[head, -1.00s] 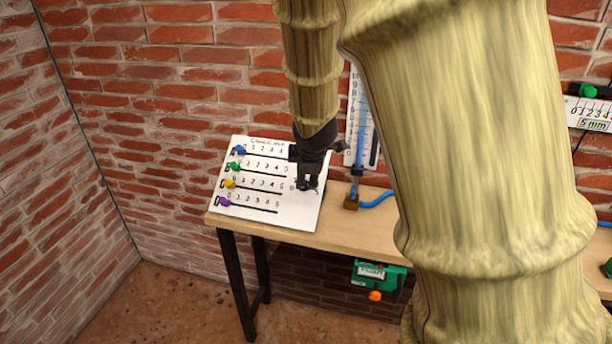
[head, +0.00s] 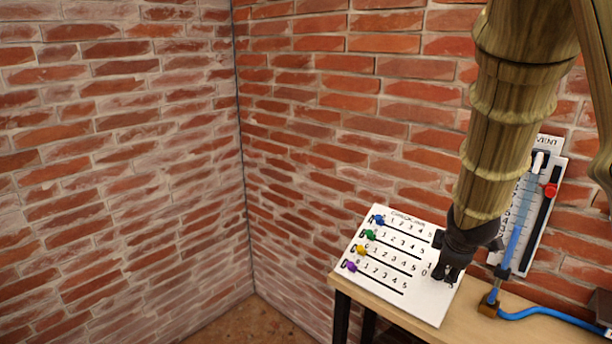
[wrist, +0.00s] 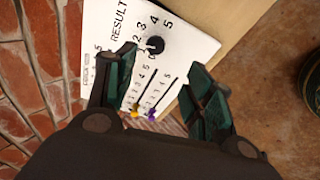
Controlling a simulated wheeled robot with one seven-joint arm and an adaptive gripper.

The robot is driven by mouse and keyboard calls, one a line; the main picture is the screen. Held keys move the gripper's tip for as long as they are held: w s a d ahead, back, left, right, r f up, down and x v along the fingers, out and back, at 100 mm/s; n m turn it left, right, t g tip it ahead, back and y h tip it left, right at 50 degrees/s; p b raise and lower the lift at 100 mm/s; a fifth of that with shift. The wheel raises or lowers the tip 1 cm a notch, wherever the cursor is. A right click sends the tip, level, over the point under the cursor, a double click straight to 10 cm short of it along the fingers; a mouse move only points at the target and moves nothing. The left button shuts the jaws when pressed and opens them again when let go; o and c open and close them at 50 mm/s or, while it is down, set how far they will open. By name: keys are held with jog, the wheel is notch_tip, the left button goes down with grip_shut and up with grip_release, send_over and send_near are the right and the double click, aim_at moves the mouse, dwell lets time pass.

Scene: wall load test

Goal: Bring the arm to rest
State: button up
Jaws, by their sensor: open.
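My gripper (head: 447,276) hangs at the end of my arm over the right side of the white checking board in the head view. In the wrist view my gripper (wrist: 160,90) has its two dark green fingers wide apart with nothing between them. The white board (head: 408,302) lies tilted on the bench and carries numbered slots with blue, green, yellow and purple knobs at their left ends. In the wrist view the board (wrist: 192,42) shows the word RESULT and a black round knob (wrist: 155,45) beyond the fingertips. I cannot tell how far the fingertips are from the board.
A wooden bench (head: 470,326) with dark legs stands against the brick wall (head: 330,150). A wall gauge (head: 525,215) with a blue tube and red slider is right of my arm. A blue hose (head: 550,312) lies on the bench. The left corner is free.

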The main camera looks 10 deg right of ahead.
jog(key=s+a+f+m+g+y, duration=0.1)
jog(key=s+a+f, duration=0.2)
jog(key=f, duration=0.6)
jog(key=s+a+f+m+g+y, duration=0.1)
jog(key=s+a+f+m, duration=0.15)
jog(key=f, duration=0.55)
jog(key=s+a+f+m+g, duration=0.1)
jog(key=s+a+f, duration=0.25)
jog(key=f, duration=0.55)
jog(key=s+a+f+m+g, duration=0.1)
jog(key=s+a+f+m, duration=0.2)
jog(key=s+f, duration=0.6)
jog(key=s+a+f+m+g+y, duration=0.1)
jog(key=s+a+f+m+g, duration=0.1)
jog(key=s+a+f, duration=0.3)
jog(key=s+f+m, duration=0.1)
jog(key=s+f, duration=0.3)
jog(key=s, duration=0.5)
jog(key=shift+s+f+m, duration=0.25)
jog(key=shift+s+m, duration=0.1)
jog(key=shift+a, duration=0.1)
